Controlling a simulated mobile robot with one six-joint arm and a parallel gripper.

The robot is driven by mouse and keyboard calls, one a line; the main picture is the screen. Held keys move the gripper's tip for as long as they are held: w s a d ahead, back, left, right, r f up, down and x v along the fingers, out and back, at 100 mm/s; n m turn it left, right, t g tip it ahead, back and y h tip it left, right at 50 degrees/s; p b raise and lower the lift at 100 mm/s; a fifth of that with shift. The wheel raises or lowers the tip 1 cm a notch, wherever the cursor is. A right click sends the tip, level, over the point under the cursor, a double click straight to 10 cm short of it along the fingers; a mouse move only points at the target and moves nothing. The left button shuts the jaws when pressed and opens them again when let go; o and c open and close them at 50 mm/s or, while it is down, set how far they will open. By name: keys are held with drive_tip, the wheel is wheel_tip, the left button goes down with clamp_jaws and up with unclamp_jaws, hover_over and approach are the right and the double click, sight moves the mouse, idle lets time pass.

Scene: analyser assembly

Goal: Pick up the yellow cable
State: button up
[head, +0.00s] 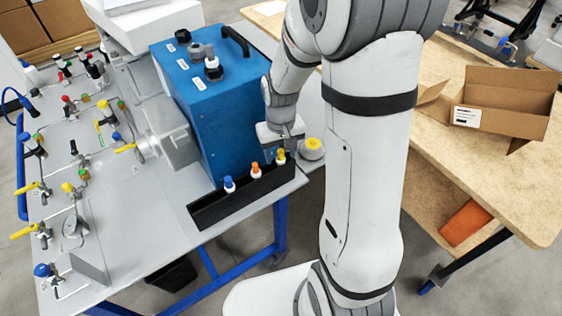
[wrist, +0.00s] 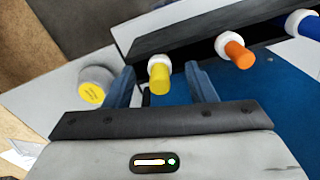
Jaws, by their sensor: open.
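The yellow cable (head: 281,155) shows as a yellow plug with a white collar at the right end of a black holder (head: 205,215), in front of the blue box. In the wrist view the yellow plug (wrist: 160,78) lies between the two fingers of my gripper (wrist: 160,85), with a gap on each side. My gripper also shows in the head view (head: 283,135), just above and behind the plug. It is open and holds nothing. The lower part of the plug is hidden inside the holder.
An orange plug (head: 256,169) and a blue plug (head: 229,184) stand in the same holder. A grey round part with a yellow top (head: 312,146) stands close by on the right. The blue box (head: 210,110) rises behind. A cardboard box (head: 505,102) sits on the right table.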

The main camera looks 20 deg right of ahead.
drive_tip(key=shift+f, duration=0.1)
drive_tip(key=c, duration=1)
wheel_tip(320, 180, up, 25)
drive_tip(key=p, duration=1.4)
drive_tip(key=shift+s, duration=0.15)
